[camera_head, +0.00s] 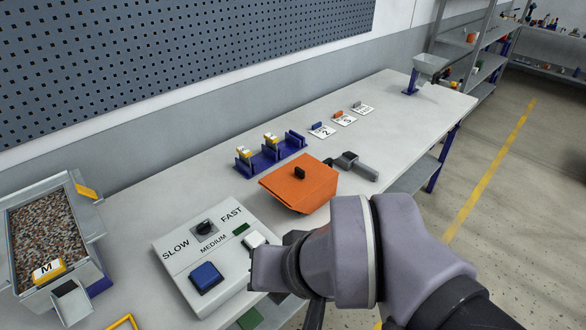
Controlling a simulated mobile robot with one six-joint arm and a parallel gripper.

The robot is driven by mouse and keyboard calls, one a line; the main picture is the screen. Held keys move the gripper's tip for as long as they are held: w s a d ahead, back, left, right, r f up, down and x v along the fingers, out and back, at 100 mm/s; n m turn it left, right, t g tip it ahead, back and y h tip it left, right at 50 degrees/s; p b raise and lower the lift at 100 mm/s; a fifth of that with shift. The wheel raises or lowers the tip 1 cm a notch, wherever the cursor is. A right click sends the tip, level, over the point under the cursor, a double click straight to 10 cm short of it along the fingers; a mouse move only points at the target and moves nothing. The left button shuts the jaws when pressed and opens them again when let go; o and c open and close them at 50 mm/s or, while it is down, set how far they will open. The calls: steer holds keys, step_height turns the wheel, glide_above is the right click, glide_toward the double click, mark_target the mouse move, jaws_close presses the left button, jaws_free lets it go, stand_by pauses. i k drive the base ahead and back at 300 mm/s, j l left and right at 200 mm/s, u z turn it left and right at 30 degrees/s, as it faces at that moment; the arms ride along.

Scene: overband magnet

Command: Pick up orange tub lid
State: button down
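The orange tub lid (308,182) lies on top of the orange tub (289,205), near the middle of the table. A small dark handle (299,173) stands up from the lid. My arm comes in from the lower right, and its end is over the right side of the grey control box, in front of and left of the tub. No fingertips can be made out there, so whether my gripper is open or shut is not visible. Nothing is seen touching the lid.
The control box (175,250) has a knob and a blue button. Blue racks (272,152) with yellow-marked pieces stand behind the tub. A grey tool (365,171) lies right of it. A gravel bin (45,240) is at left. The table's far right part (400,125) is mostly clear.

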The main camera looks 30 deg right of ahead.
mark_target(295, 181)
steer(key=i+l, duration=0.9)
steer(key=l, duration=0.15)
